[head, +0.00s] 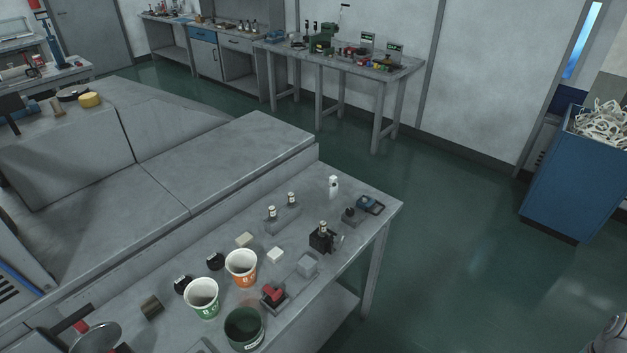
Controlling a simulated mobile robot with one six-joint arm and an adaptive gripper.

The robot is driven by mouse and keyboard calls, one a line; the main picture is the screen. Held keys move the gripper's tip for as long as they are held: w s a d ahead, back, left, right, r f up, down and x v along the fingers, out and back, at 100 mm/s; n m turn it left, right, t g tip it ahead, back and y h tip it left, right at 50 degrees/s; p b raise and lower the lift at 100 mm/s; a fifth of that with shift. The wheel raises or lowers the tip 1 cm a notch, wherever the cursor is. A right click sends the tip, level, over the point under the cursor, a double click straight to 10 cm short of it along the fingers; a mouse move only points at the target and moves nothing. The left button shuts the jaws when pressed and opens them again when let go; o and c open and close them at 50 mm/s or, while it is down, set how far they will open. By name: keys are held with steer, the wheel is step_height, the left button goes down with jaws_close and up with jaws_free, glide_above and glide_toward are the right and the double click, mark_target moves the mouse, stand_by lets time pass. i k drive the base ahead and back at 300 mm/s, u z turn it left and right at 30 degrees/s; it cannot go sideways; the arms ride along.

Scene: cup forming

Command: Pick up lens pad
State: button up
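Two small pale blocks lie on the grey bench (345,262) in the head view. One is a cream pad (245,240) behind the orange-and-white cup, and the other is a white pad (275,256) to the right of that cup. I cannot tell which of them, if either, is the lens pad. My gripper is not in view. A rounded grey part at the bottom right corner may be a piece of my arm, well apart from the bench.
An orange-and-white cup (241,268), a green-and-white cup (202,298) and a dark green container (244,328) crowd the bench's front. Black rounds, a red-topped device (273,296), a black fixture (321,238) and a white bottle (333,187) surround the pads. Open floor lies right.

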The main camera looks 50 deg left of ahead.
mark_target(332, 178)
steer(key=u, duration=0.3)
steer(key=i, duration=0.5)
steer(key=u, duration=0.75)
steer(key=i, duration=0.6)
steer(key=u, duration=0.35)
steer(key=k, duration=0.9)
steer(key=u, duration=0.15)
steer(key=i, duration=0.75)
